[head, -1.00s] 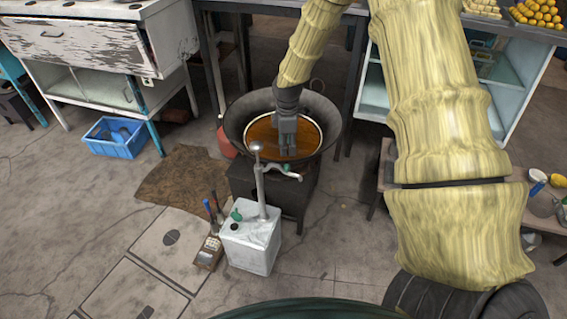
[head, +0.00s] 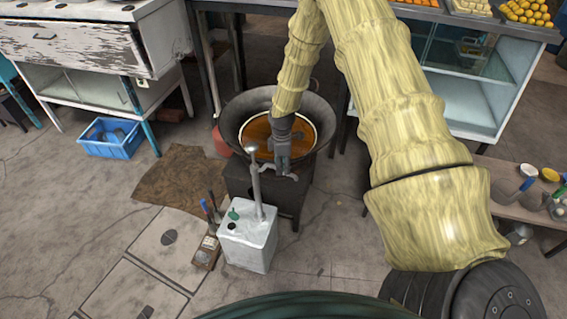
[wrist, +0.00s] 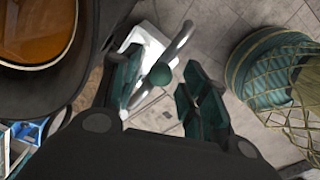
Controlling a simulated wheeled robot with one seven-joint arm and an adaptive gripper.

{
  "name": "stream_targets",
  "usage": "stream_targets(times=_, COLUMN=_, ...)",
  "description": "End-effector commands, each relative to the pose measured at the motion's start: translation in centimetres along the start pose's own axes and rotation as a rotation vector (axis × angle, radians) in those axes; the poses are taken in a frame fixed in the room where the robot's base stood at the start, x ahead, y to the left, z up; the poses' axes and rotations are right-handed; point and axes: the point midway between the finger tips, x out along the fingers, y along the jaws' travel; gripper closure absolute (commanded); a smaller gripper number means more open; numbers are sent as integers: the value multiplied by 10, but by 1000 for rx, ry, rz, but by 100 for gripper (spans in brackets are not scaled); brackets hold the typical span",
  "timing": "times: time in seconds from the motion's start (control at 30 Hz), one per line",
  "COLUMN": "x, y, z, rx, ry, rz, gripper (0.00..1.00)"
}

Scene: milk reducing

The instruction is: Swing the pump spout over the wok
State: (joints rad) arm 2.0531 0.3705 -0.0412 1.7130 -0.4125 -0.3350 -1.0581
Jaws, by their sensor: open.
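The pump (head: 257,187) stands upright on a white square can (head: 247,243), in front of the wok. The dark wok (head: 322,112) holds brown-orange liquid and sits on a dark stand. My gripper (head: 283,172) points down at the wok's near edge, beside the pump's upper part, and hides most of the spout in the head view. In the wrist view, my gripper (wrist: 160,66) is open. The pale curved pump pipe (wrist: 180,45) and a teal round piece (wrist: 160,76) appear between its fingers; contact cannot be told. The wok (wrist: 72,62) is at upper left.
A small box with tools (head: 206,252) stands left of the can. A brown mat (head: 178,180) and a blue crate (head: 112,140) lie farther left. A low bench (head: 505,203) is at right. The floor right of the can is clear.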

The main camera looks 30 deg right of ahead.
Motion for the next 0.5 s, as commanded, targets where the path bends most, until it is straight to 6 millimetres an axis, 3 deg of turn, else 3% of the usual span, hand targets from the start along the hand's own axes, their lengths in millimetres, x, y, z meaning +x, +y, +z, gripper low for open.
stream_targets(times=0.37, x=3, y=0, z=0, rx=1, ry=0, rz=0, gripper=56)
stream_targets(times=0.5, x=3, y=0, z=0, rx=1, ry=0, rz=0, gripper=79)
